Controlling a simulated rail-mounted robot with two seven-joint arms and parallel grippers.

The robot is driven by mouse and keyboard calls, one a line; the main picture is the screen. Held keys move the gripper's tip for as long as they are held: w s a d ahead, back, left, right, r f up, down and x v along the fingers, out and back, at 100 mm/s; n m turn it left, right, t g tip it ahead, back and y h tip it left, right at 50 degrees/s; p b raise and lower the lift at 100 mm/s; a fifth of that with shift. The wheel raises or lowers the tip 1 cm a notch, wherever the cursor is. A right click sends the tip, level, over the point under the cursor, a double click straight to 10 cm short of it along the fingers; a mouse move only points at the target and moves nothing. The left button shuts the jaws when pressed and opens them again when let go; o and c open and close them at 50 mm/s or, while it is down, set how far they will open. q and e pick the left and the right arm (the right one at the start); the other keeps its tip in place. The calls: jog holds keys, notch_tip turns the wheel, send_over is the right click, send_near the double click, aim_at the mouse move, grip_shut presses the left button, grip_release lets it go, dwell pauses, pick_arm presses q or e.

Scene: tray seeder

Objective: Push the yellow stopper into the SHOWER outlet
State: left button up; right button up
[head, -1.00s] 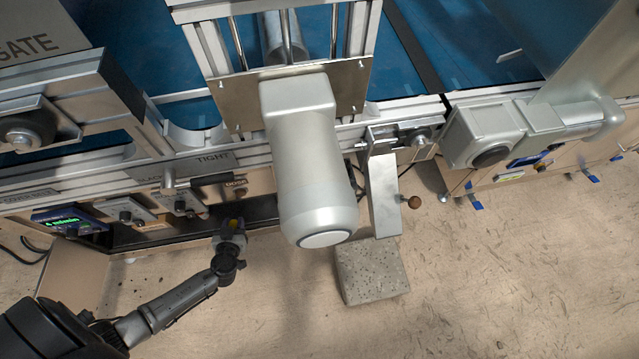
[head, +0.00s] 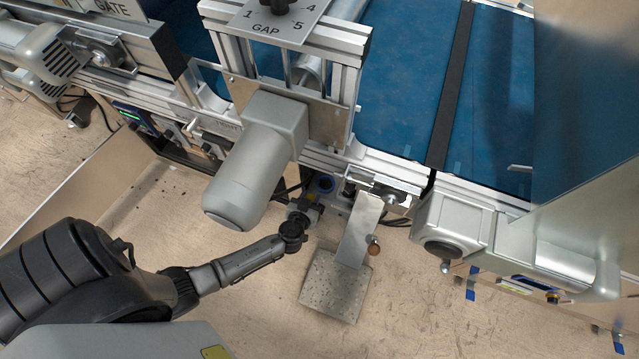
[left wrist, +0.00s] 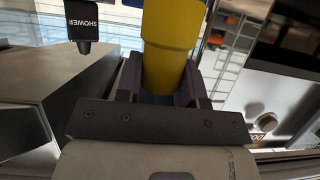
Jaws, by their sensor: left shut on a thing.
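My left gripper (head: 307,207) is below and right of the big grey motor in the head view. It is shut on the yellow stopper (left wrist: 172,45), which stands between its two fingers in the left wrist view. In the head view the stopper is too small and covered to make out well. A black part lettered SHOWER (left wrist: 82,22) shows at the upper left of the left wrist view, apart from the stopper. My right gripper is not in view.
The grey motor (head: 245,170) overhangs left of the gripper. Dark cables run near the gripper.

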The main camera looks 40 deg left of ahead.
pick_arm(q)
jog(key=shift+w+d+r, duration=0.35)
jog(key=shift+w+r, duration=0.05)
jog(key=shift+r, duration=0.3)
jog(key=shift+w+d+r+p, duration=0.1)
jog(key=shift+w+r+p, duration=0.2)
jog(key=shift+p, duration=0.1)
jog(key=shift+w+a+p, duration=0.15)
jog(key=shift+w+a, duration=0.2)
jog(key=shift+w, duration=0.6)
jog(key=shift+w+a+p, duration=0.2)
jog(key=shift+w+a, duration=0.1)
jog(key=shift+w, duration=0.7)
jog(key=shift+w+a+p, duration=0.15)
jog(key=shift+w+a, duration=0.2)
jog(key=shift+w, duration=0.6)
jog(key=shift+w+a+f, duration=0.15)
jog(key=shift+w+f, duration=0.05)
jog(key=shift+w, duration=0.1)
jog(key=shift+w+a+r+b, duration=0.1)
jog(key=shift+w+a+b, duration=0.15)
jog(key=shift+w, duration=0.2)
jog(key=shift+w+a+b, duration=0.15)
jog(key=shift+w+b, duration=0.2)
jog(key=shift+w, duration=0.1)
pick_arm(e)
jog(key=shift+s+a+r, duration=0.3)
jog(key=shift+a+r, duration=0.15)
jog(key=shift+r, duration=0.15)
